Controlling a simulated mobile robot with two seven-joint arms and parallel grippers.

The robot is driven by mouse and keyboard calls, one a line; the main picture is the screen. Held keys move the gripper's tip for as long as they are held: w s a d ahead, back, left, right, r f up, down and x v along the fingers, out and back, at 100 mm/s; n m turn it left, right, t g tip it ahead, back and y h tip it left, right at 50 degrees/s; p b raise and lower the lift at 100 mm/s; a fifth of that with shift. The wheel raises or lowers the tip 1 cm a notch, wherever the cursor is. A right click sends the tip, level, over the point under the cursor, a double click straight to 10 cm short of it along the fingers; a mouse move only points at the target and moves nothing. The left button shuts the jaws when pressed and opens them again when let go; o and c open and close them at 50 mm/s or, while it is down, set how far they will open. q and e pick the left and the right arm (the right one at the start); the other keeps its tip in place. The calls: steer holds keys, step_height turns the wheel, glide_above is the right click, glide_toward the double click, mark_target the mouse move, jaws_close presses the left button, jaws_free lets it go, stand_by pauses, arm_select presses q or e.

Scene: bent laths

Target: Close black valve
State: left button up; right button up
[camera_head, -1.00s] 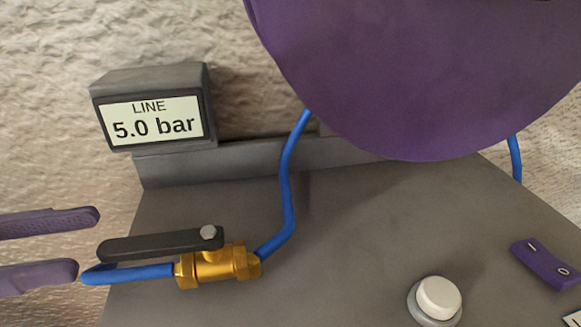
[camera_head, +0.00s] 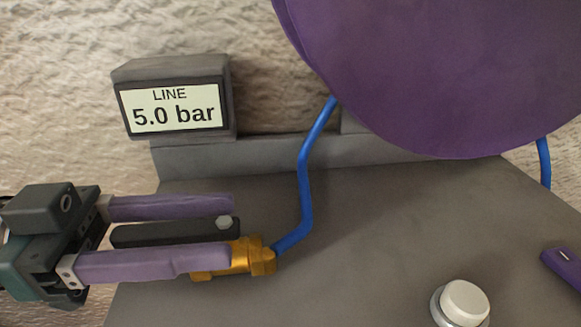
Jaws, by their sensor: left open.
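The black valve handle (camera_head: 175,232) lies along its brass valve body (camera_head: 255,256), in line with the blue hose (camera_head: 305,190). My left gripper (camera_head: 233,230) comes in from the left and is open. Its two purple fingers lie either side of the handle, one above and one below it in the picture. My right gripper is not in view.
A display box (camera_head: 173,108) reading "LINE 5.0 bar" stands at the back left. A large purple disc (camera_head: 440,75) hangs over the upper right. A white button (camera_head: 464,300) and a purple switch (camera_head: 565,268) are at the right. The grey panel between is clear.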

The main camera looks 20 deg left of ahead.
arm_select(q)
jaws_close()
stand_by(1.4)
